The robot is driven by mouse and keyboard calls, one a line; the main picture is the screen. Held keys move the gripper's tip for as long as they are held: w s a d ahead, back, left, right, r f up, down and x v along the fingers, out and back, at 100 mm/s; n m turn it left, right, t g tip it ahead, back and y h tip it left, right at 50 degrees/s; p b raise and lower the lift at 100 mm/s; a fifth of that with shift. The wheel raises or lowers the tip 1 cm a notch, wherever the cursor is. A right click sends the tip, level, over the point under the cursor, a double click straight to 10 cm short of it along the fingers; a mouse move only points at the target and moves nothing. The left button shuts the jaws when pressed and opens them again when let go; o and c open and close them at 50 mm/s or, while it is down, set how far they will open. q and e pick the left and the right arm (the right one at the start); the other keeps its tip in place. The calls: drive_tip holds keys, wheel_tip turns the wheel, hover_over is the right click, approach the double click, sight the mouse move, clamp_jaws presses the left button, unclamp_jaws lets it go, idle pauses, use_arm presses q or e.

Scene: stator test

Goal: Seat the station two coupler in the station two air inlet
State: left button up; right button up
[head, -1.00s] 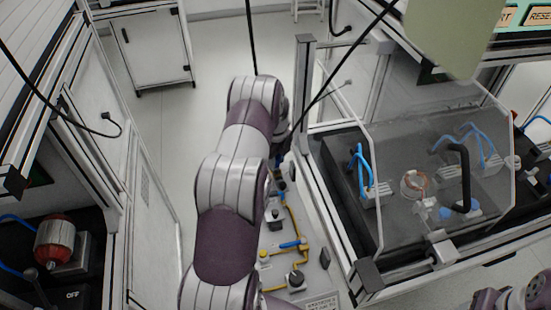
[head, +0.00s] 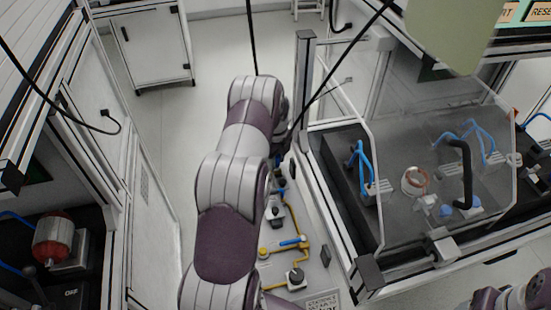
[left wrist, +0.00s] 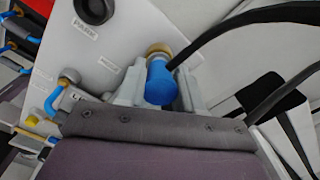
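In the left wrist view, a blue coupler (left wrist: 160,83) with a black hose (left wrist: 232,30) sits between the pale fingers of my left gripper (left wrist: 160,97). The fingers look closed on its sides. A brass ring (left wrist: 158,49) shows at the coupler's far end, against the white panel (left wrist: 115,32). I cannot tell whether the ring belongs to the coupler or to an inlet, or how deep the coupler sits. In the head view my left arm hides the gripper and the coupler. My right gripper is out of view; only part of that arm shows at bottom right.
The panel carries a dark round part (left wrist: 94,9) and a small blue elbow fitting (left wrist: 57,95). In the head view, yellow piping with a blue valve handle (head: 290,242) lies right of my arm. A clear-guarded enclosure (head: 440,215) stands at right, a red motor (head: 53,238) at left.

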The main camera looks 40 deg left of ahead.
use_arm(q)
drive_tip(key=o, duration=0.4)
drive_tip(key=shift+s+d+f, duration=0.1)
wheel_tip(320, 180, up, 12)
drive_tip(key=shift+f, duration=0.15)
drive_tip(key=shift+r, duration=0.65)
